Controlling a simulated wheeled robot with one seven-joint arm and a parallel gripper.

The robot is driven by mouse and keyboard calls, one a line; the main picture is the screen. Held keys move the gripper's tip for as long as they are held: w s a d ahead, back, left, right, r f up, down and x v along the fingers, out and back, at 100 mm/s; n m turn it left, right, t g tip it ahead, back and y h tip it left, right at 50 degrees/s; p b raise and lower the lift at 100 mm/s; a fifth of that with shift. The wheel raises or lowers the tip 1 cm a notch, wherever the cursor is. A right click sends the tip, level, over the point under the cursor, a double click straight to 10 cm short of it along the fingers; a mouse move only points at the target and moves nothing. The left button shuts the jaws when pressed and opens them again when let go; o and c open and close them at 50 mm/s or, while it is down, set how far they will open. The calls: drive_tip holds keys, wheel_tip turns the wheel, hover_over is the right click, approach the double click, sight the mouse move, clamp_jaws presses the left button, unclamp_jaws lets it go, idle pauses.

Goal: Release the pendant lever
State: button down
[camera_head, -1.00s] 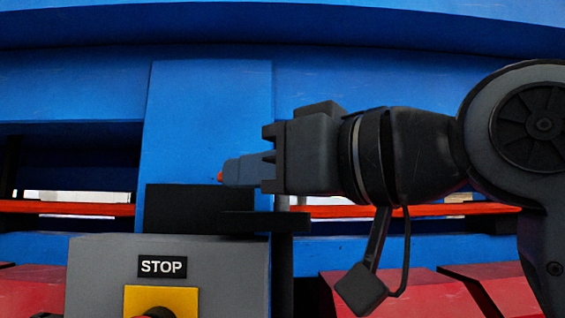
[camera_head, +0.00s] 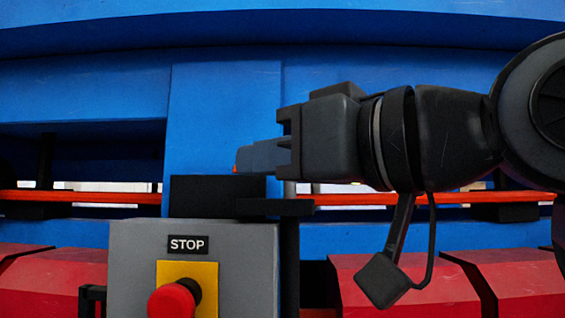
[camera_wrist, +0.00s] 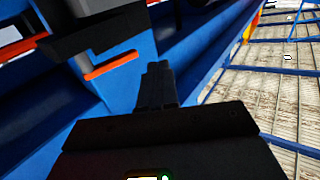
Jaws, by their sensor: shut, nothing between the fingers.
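The grey pendant box (camera_head: 137,255) stands at the lower left middle of the head view, with a STOP label (camera_head: 187,245) and a red button (camera_head: 172,300) on a yellow plate (camera_head: 206,272). A black block (camera_head: 200,197) sits above it, with a dark flat bar (camera_head: 275,207) reaching right. I cannot tell which part is the lever. My gripper (camera_head: 238,162) is shut and empty, pointing left, its tips just above the block's top in the picture; contact cannot be told. The closed fingers (camera_wrist: 157,78) also show in the wrist view.
A blue machine frame (camera_head: 222,110) rises behind the pendant. An orange rail (camera_head: 360,199) crosses behind it, and red panels (camera_head: 395,285) lie below.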

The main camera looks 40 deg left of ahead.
drive_tip(key=s+d+b, duration=0.1)
drive_tip(key=s+d, duration=0.3)
drive_tip(key=d, duration=0.3)
drive_tip(key=shift+s+b, duration=0.3)
drive_tip(key=shift+s, duration=0.05)
drive_tip(key=shift+w+f, duration=0.1)
